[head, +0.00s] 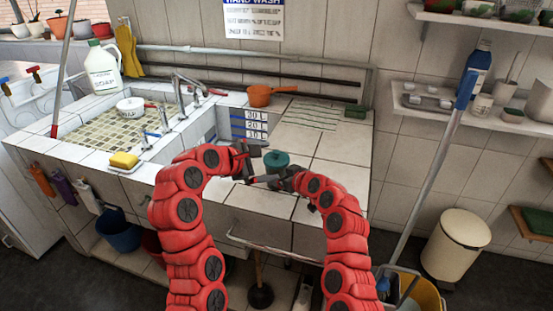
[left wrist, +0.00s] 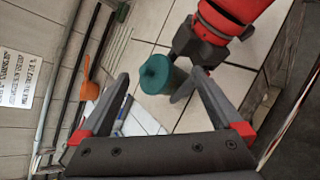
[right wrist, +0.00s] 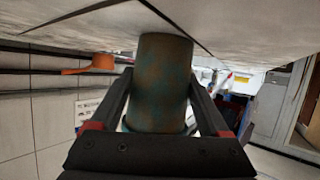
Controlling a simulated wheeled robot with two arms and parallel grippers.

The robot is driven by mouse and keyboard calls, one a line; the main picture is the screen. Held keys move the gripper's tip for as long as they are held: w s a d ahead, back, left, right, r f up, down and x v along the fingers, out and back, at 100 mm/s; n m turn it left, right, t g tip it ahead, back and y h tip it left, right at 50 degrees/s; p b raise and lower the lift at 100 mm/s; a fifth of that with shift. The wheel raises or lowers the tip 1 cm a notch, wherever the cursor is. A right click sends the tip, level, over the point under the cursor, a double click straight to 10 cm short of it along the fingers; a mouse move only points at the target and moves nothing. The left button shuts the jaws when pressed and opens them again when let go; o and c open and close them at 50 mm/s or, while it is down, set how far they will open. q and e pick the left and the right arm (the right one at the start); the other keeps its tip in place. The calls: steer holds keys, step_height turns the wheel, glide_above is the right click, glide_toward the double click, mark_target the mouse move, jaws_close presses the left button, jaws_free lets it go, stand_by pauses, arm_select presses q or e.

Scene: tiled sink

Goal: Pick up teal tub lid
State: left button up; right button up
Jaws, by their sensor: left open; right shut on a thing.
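The teal tub lid (head: 275,157) shows above the counter in the head view, and in the left wrist view (left wrist: 156,72) it is a round disc with a small knob, on top of the tub. The tub (right wrist: 162,80) is a mottled teal-brown cylinder between the fingers of my right gripper (head: 285,176), which is shut on it. My left gripper (head: 250,160) is open and empty, left of the lid. In its wrist view the lid appears between its fingertips (left wrist: 161,76), apart from them. The tub body is mostly hidden in the head view.
The tiled counter (head: 333,178) around the tub is largely clear.

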mark_target(274, 155)
arm_select(q)
steer(key=w+n, duration=0.1)
steer(key=n, duration=0.2)
steer(key=w+f+n+t, duration=0.1)
steer(key=n, duration=0.3)
steer(key=w+f+n, duration=0.1)
steer(key=w+n, duration=0.1)
steer(key=n, duration=0.1)
steer(key=shift+d+t, duration=0.1)
steer(key=shift+t, duration=0.2)
steer(key=shift+x, duration=2.3)
steer(key=shift+w, duration=0.1)
jaws_close()
